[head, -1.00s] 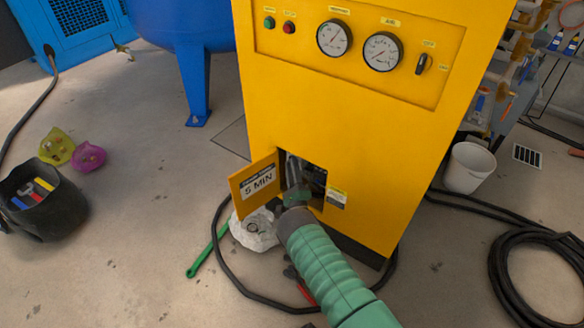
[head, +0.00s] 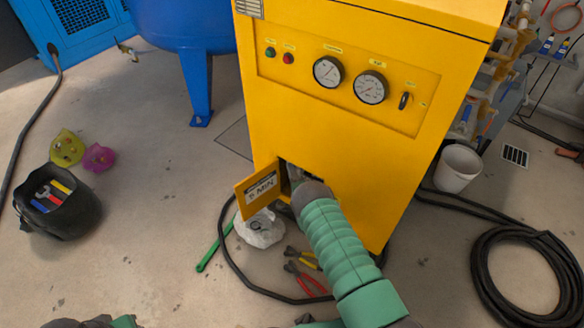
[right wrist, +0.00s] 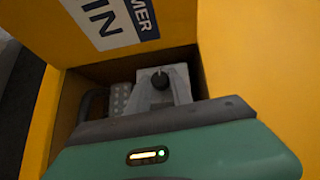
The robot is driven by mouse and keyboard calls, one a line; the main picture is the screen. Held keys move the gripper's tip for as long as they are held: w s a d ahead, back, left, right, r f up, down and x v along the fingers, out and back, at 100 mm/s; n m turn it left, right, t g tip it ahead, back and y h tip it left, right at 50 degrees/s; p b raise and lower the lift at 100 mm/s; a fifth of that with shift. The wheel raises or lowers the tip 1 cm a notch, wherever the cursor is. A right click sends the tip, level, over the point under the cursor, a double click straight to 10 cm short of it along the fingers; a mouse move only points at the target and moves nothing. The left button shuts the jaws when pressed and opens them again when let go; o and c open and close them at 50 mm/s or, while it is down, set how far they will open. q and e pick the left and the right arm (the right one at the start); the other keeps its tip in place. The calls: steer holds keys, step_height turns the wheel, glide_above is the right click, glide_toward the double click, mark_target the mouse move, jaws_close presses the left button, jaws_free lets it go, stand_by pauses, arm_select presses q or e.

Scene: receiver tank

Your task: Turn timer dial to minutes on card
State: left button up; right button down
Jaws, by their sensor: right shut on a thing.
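The yellow cabinet (head: 345,135) has a small open recess low on its front. Its yellow flap carries a card (head: 262,188) reading 5 MIN; part of it shows in the right wrist view (right wrist: 112,18). Inside the recess, the right wrist view shows a black timer dial (right wrist: 160,79) on a pale grey mount. My right gripper (right wrist: 161,88) reaches into the recess and is shut on the dial. In the head view my wrist hides the fingers and dial. The dial's markings cannot be read.
A white bag (head: 260,230), a green bar (head: 213,248) and red-handled pliers (head: 308,282) lie on the floor before the cabinet. A black bucket (head: 75,215) stands at left, a white bin (head: 457,168) at right. A coiled black hose (head: 525,275) lies at lower right.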

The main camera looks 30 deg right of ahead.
steer(key=shift+a+n+g+p, duration=0.1)
steer(key=shift+n+g+p, duration=0.25)
steer(key=shift+p, duration=0.2)
steer(key=c, duration=1.1)
jaws_free()
steer(key=shift+f, duration=0.1)
steer(key=shift+c, duration=0.2)
steer(key=p+v, duration=0.7)
steer(key=v, duration=0.9)
steer(key=shift+s, duration=0.35)
